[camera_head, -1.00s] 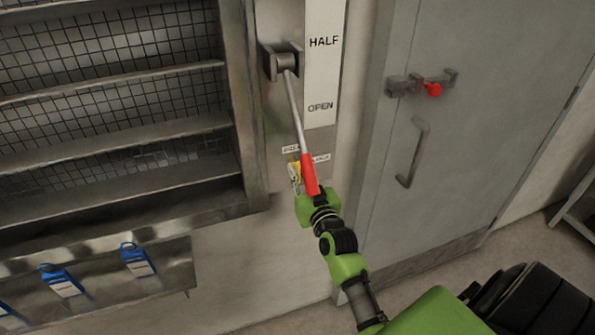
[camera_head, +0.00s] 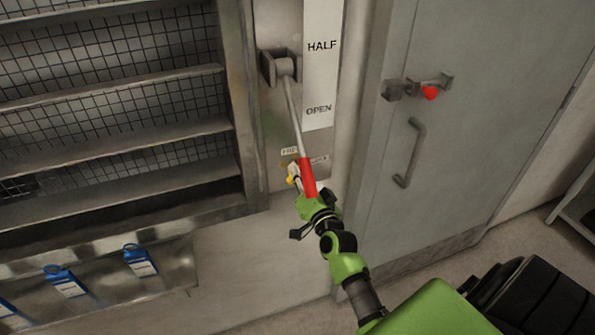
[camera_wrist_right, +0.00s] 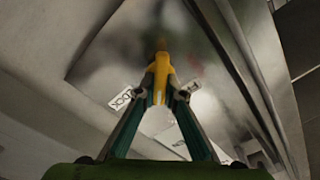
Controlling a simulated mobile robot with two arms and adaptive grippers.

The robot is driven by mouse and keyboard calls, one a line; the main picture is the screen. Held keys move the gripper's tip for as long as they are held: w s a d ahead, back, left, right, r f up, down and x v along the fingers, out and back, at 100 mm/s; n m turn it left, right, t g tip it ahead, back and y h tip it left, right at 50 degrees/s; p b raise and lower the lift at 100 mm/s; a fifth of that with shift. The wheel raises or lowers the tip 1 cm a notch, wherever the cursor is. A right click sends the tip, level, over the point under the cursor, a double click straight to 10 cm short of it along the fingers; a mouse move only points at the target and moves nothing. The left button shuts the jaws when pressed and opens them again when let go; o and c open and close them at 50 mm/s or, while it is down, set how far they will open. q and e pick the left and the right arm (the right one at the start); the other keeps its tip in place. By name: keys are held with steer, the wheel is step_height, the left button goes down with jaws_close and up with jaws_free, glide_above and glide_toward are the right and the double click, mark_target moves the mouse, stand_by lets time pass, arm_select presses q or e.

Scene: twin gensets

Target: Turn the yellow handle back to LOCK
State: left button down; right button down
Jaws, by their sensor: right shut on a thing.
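The small yellow handle (camera_wrist_right: 160,70) sits on the grey panel and shows between my right fingertips in the right wrist view. In the head view only a bit of its yellow (camera_head: 291,172) shows, left of the red lever grip. My right gripper (camera_wrist_right: 161,92) is shut on the yellow handle, with a finger on each side of it. In the head view my right gripper (camera_head: 298,183) is partly hidden behind the red grip. My left gripper is not in view.
A long lever with a red grip (camera_head: 307,178) hangs down close to my right gripper, below the HALF and OPEN strip (camera_head: 320,75). Mesh shelving (camera_head: 110,110) and blue tags (camera_head: 140,262) are at left. A grey door (camera_head: 470,130) with a handle is at right.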

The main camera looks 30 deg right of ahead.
steer(key=m, duration=0.4)
steer(key=shift+d+f+m, duration=0.1)
steer(key=shift+m, duration=0.2)
steer(key=m, duration=0.4)
steer(key=shift+f, duration=0.15)
steer(key=shift+m, duration=0.3)
steer(key=c, duration=2.1)
jaws_free()
steer(key=shift+s, duration=0.2)
steer(key=v, duration=1.1)
steer(key=shift+s, duration=0.3)
